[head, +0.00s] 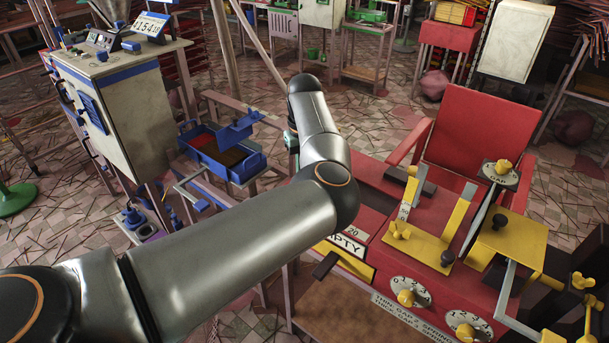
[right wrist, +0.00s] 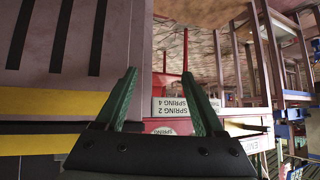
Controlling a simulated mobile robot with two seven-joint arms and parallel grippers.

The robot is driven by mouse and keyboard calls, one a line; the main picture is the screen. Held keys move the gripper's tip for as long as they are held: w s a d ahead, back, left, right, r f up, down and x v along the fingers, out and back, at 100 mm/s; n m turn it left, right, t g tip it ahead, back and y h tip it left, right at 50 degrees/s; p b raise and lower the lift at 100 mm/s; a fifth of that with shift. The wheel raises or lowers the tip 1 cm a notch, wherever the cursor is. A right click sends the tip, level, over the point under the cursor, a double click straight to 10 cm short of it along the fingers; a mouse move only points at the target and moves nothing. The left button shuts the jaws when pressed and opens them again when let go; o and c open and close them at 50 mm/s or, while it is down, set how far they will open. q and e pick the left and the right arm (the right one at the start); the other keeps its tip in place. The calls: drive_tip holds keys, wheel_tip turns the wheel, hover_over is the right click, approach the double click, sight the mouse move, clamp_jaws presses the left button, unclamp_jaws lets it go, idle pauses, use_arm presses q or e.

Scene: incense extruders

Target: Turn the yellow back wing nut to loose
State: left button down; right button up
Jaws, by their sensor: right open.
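Several yellow wing nuts show on the red machine (head: 470,120) in the head view. One is on the gap dial (head: 503,167), one on the slanted yellow plate (head: 400,232), and one on a lower front dial (head: 405,298). Another wing nut (head: 583,281) is at the far right edge. I cannot tell for sure which is the back one. My right gripper (right wrist: 158,76) has two green fingers spread apart with nothing between them. No wing nut is clear in the right wrist view.
A white cabinet with a display (head: 120,95) stands at the left, and a blue tray (head: 225,150) is beyond my left arm. In the right wrist view, a grey slotted panel (right wrist: 70,40) and a yellow stripe (right wrist: 40,105) fill the left side, with an upside-down spring sign (right wrist: 175,108) ahead.

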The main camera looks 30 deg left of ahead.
idle(0.3)
use_arm(q)
drive_tip(key=c, duration=1)
unclamp_jaws()
drive_tip(key=shift+r, duration=0.15)
wheel_tip(320, 180, up, 12)
drive_tip(key=shift+r, duration=0.15)
